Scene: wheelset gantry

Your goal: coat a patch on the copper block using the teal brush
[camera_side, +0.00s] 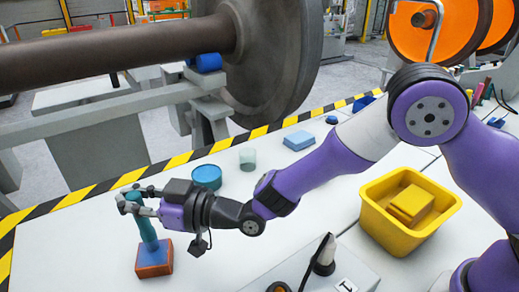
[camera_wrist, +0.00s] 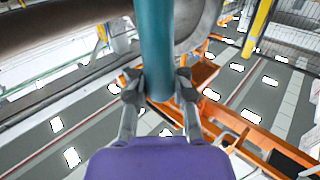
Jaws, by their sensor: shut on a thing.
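The copper block (camera_side: 154,268) stands on the white table at the lower left of the side view. Its top face shows blue around the brush's foot. My gripper (camera_side: 136,203) is shut on the teal brush (camera_side: 147,232), which is nearly upright, slightly tilted, with its lower end at the block's top. I cannot tell for certain whether it touches. In the wrist view, the teal brush (camera_wrist: 157,45) stands between the two fingers of my gripper (camera_wrist: 160,86). The block is not visible in the wrist view.
A round blue tin (camera_side: 207,177), a pale green cylinder (camera_side: 247,159) and a blue block (camera_side: 298,140) stand behind my gripper. A yellow bin (camera_side: 408,213) is at right. A grey box (camera_side: 310,270) is in front. A large wheelset (camera_side: 268,60) rises behind. Table left of the block is clear.

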